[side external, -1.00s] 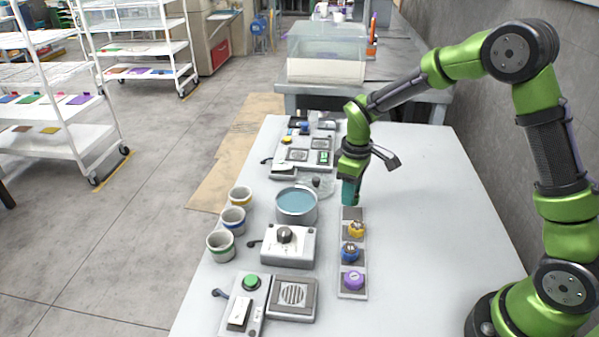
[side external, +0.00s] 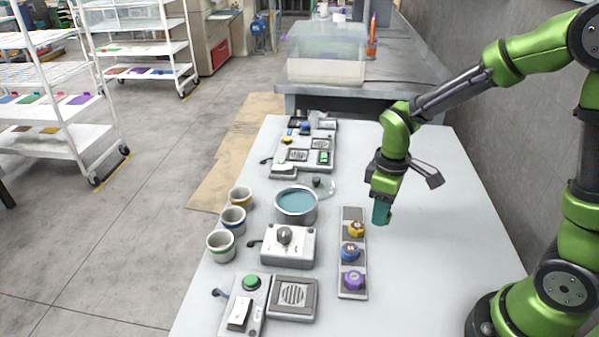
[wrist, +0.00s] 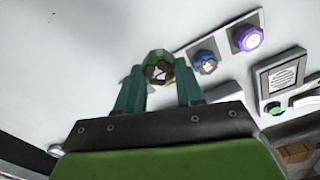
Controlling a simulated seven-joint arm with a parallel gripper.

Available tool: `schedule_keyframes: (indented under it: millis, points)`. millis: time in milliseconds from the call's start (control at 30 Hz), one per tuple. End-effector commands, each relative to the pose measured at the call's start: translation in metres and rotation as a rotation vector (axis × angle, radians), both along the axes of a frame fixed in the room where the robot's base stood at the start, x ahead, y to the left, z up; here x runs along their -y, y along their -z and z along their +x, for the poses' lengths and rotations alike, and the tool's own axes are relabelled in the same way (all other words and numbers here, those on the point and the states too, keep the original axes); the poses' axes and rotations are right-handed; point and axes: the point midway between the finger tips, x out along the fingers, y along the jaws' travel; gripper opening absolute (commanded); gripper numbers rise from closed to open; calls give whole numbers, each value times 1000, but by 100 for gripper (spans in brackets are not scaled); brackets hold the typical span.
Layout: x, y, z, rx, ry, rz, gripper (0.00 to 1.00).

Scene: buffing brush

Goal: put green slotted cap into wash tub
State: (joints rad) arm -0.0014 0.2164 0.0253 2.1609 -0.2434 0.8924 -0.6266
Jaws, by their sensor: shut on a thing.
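My gripper (side external: 381,214) is over the white table, to the right of the cap rack (side external: 353,283). In the wrist view its two teal fingers (wrist: 160,88) are shut on the green slotted cap (wrist: 158,66), whose slotted face shows between the fingertips. In the side view the cap is mostly hidden by the fingers. The wash tub (side external: 296,220) is a round grey vessel of blue water, left of the rack and apart from my gripper.
A grey box with a knob (side external: 287,246) is in front of the tub. Three cups (side external: 233,220) line the left edge. The table's right side is clear.

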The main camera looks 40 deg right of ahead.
Motion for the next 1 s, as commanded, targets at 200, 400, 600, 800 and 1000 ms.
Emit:
schedule_keyframes:
  millis: [200, 400, 600, 800, 1000]
  points:
    - [-27, -16, 80, -1, 1, -2, 9]
    - [-57, -28, 137, -4, 12, -4, 9]
    - [-82, -35, 172, -1, 24, -2, 9]
    - [-92, -33, 184, 0, 31, -1, 9]
    - [-92, 2, 184, -4, 32, -2, 9]
